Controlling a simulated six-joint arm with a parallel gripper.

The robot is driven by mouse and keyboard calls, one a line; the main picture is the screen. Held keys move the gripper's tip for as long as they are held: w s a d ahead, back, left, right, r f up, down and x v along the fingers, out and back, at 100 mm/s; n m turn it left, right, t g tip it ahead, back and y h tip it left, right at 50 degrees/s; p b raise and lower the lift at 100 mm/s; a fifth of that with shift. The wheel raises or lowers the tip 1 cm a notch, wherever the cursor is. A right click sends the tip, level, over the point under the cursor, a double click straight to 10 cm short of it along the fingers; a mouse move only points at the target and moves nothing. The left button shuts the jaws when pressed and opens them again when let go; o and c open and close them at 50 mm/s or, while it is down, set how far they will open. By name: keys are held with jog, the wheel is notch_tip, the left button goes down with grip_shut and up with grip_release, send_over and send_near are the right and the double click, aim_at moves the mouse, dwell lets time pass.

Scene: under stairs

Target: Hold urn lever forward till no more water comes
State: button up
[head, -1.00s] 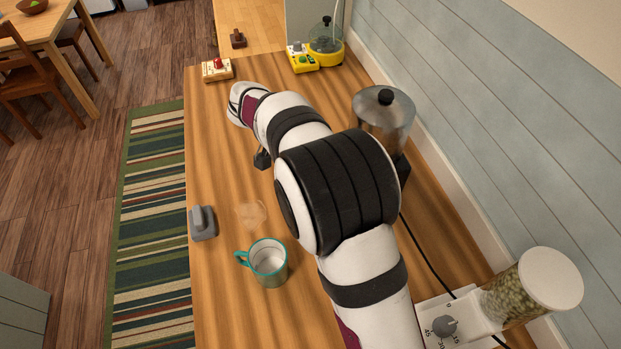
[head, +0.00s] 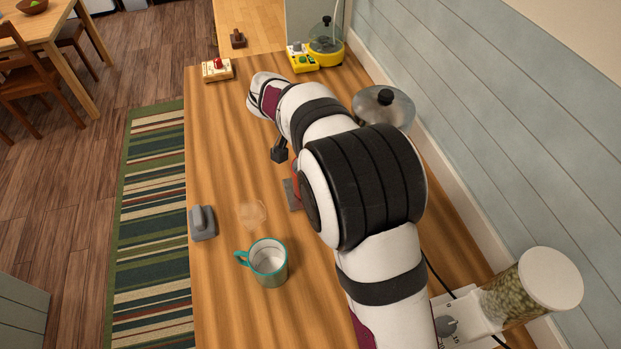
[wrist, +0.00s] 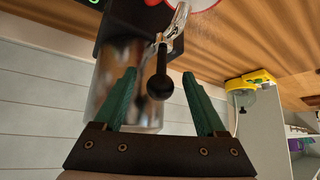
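The metal urn (head: 384,103) with its black lid knob stands near the wall, its lower part hidden behind my arm in the head view. In the wrist view its shiny body (wrist: 108,75) is behind my left finger. The lever (wrist: 160,88), with a round black knob, lies between my two green fingers in the picture. My gripper (wrist: 159,82) is open, and I see no finger touching the knob. In the head view, a dark part of my gripper (head: 279,153) shows left of the urn. I cannot make out any water flowing.
A teal-rimmed mug (head: 268,262) stands on the wooden counter, with a faint clear patch (head: 252,214) near it. A grey block (head: 202,223) sits by the left edge. A jar (head: 530,287) stands at front right; a yellow device (head: 325,48) is at the back.

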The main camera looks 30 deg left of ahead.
jog(key=o, duration=0.3)
jog(key=shift+o, duration=0.2)
jog(key=w+v, duration=0.1)
jog(key=v, duration=0.6)
jog(key=shift+s+r, duration=0.2)
jog(key=shift+r, duration=0.4)
jog(key=shift+d, duration=0.1)
jog(key=s+d+r+m+g, duration=0.1)
jog(key=s+d+g, duration=0.35)
jog(key=d, duration=0.85)
jog(key=s+d+m+g, duration=0.1)
jog(key=s+d, duration=0.6)
jog(key=d, duration=0.6)
jog(key=s+d+f+g+y, duration=0.1)
jog(key=s+f+y, duration=0.1)
jog(key=s, duration=0.6)
jog(key=s+d+f+g+y, duration=0.1)
jog(key=s+d+f+y, duration=0.1)
jog(key=s, duration=0.6)
jog(key=shift+d, duration=0.35)
